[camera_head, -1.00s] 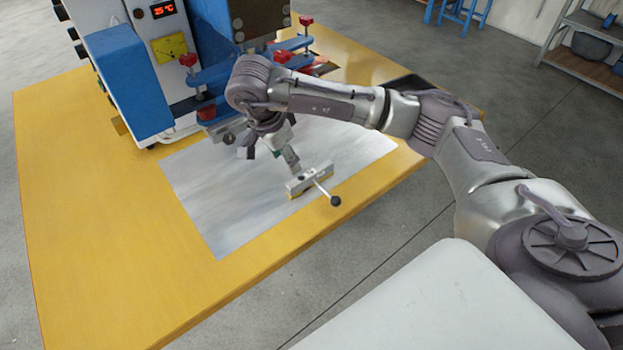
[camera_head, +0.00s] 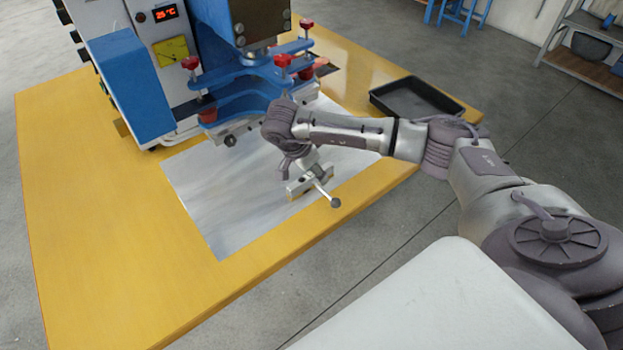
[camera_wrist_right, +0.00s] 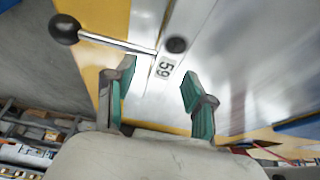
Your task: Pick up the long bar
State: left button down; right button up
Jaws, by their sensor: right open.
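A silver bar (camera_head: 308,187) with a thin lever ending in a dark ball lies on the grey metal sheet (camera_head: 235,200), near the sheet's right edge. In the right wrist view the bar (camera_wrist_right: 187,22) carries a "59" label and a dark round knob, and its lever and ball (camera_wrist_right: 64,29) reach to the left. My right gripper (camera_head: 303,172) is above the bar, pointing down, and partly hides it. In the wrist view the right gripper (camera_wrist_right: 152,88) is open, and the bar's labelled end shows between its fingers. I cannot tell any contact. My left gripper is not in view.
A black tray (camera_head: 372,100) sits at the back right of the yellow table (camera_head: 90,240). The table's left and front are clear.

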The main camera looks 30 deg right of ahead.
jog(key=shift+x, duration=0.95)
jog(key=shift+c, duration=0.3)
grip_shut()
